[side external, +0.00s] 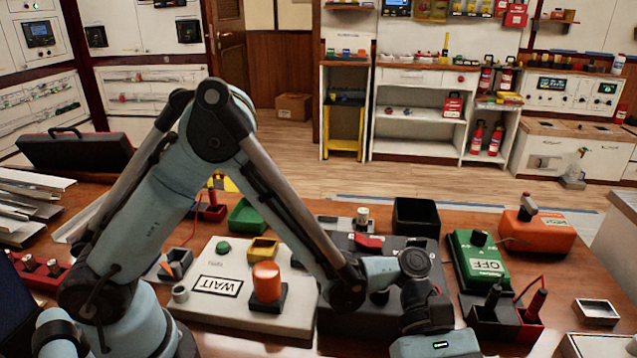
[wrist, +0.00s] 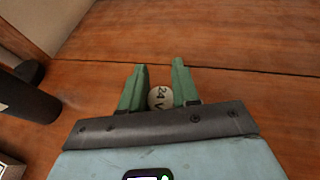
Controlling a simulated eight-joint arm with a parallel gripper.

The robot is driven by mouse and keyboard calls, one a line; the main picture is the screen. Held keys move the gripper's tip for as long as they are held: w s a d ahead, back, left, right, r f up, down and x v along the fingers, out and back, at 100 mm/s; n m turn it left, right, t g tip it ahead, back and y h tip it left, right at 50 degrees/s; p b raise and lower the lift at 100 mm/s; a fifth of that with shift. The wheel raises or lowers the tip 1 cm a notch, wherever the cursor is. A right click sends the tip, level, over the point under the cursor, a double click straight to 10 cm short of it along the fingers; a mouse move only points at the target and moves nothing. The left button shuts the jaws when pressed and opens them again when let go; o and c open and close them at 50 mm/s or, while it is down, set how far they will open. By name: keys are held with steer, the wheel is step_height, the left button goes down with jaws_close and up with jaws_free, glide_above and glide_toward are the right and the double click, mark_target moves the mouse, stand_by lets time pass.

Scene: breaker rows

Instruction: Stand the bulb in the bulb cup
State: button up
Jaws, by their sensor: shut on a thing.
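In the wrist view, my gripper (wrist: 159,65) has its two green fingers closed on a round, whitish thing marked "24 V" (wrist: 160,98), which looks like the bulb. Only its pale round end shows, over bare wooden table; its height above the table is unclear. In the side view, my gripper's body is at the bottom edge, right of centre, and its fingers and the bulb are out of sight. A small grey cup (side external: 180,293) stands left of the WAIT board, far to the left of my gripper; I cannot tell for sure that it is the bulb cup.
The white WAIT board (side external: 215,315) carries an orange knob (side external: 266,279). A black box (side external: 416,217), green OFF box (side external: 478,258), orange box (side external: 540,232) and red-and-black holders (side external: 505,318) crowd the right. A dark cylinder (wrist: 28,100) is left in the wrist view.

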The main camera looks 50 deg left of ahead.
steer(key=shift+w+f, duration=0.35)
steer(key=shift+w, duration=0.05)
steer(key=shift+f, duration=1.9)
steer(key=shift+f, duration=0.1)
steer(key=o, duration=1)
steer(key=shift+o, duration=0.2)
